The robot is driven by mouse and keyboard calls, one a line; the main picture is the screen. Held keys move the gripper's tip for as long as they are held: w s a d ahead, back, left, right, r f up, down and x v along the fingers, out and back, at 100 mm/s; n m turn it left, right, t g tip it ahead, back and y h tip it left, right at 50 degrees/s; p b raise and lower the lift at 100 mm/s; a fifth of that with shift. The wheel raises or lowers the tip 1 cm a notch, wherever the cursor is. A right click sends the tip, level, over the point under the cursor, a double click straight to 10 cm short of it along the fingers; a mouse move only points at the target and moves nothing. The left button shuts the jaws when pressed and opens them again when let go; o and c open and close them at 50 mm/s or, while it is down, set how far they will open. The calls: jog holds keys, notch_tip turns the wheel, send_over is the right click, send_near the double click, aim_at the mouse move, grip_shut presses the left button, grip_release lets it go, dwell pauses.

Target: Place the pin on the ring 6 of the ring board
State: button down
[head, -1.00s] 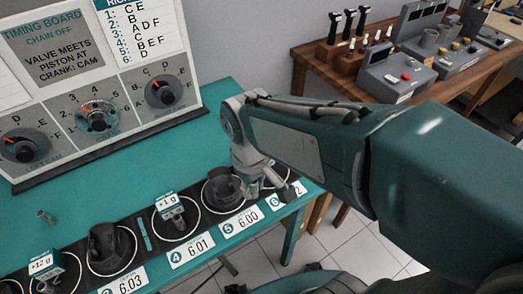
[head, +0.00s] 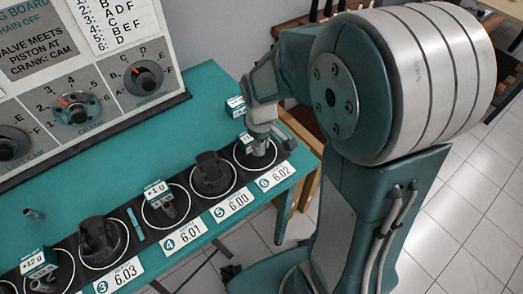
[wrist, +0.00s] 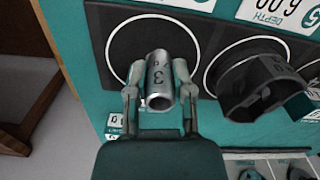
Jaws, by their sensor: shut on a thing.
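My gripper (wrist: 157,98) is shut on a grey hollow pin (wrist: 158,80) marked 3, with one finger on each side of it. In the wrist view the pin overlaps the lower part of ring 6 (wrist: 112,42), a white circle on the black ring board (wrist: 96,22). In the head view my gripper (head: 259,145) is over ring 6 (head: 237,158), at the board's right end by the 6.02 label. Whether the pin touches the board cannot be told. Ring 6 holds no piston that I can see.
A dark piston (head: 212,172) stands on ring 5, left of ring 6, close to my gripper. Another piston (head: 98,240) and a small part with a tag (head: 160,205) stand on other rings. A loose pin (head: 33,214) lies on the teal table (head: 140,150). The timing board stands behind.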

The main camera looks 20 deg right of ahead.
aim_at(262, 153)
jog(key=shift+w+d+f, duration=0.1)
jog(key=shift+f, duration=0.8)
jog(key=shift+w+d+f, duration=0.1)
jog(key=shift+f, duration=0.8)
jog(key=c, duration=0.5)
grip_release()
jog(key=shift+f, duration=0.15)
jog(key=shift+a, duration=0.1)
notch_tip(262, 153, up, 12)
jog(key=shift+r, duration=0.1)
jog(key=s+r+m+t, duration=0.5)
jog(key=s+r, duration=0.3)
jog(key=s, duration=0.6)
jog(key=shift+s+r+m+t, duration=0.2)
jog(key=shift+m+t, duration=0.1)
jog(key=shift+m, duration=0.1)
